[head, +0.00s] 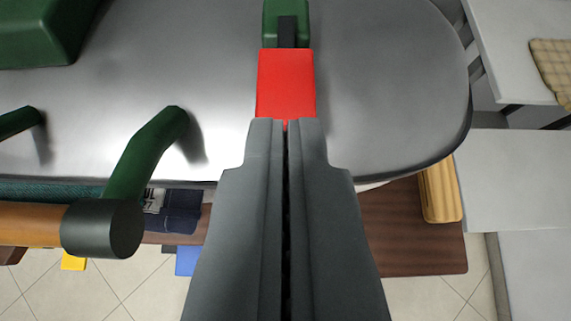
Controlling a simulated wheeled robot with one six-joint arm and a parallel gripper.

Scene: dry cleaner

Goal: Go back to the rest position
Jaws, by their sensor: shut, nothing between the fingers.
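My gripper (285,124) is shut, with its two grey fingers pressed together and nothing held between them. Its tips are right in front of a red block-like part (286,80) on a green and black piece (287,20) at the top of the view. The tips overlap the near edge of the red part in the picture; I cannot tell whether they touch it. The red part lies over a shiny grey metal surface (390,90) with a rounded right end.
A green bent handle (145,150) with a black end stands at left, near a green body (40,30). Below are a brown wooden shelf (400,235), folded dark blue cloth (180,212) and a yellow roll-like object (440,192). White surfaces (515,175) stand at right; tiled floor shows below.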

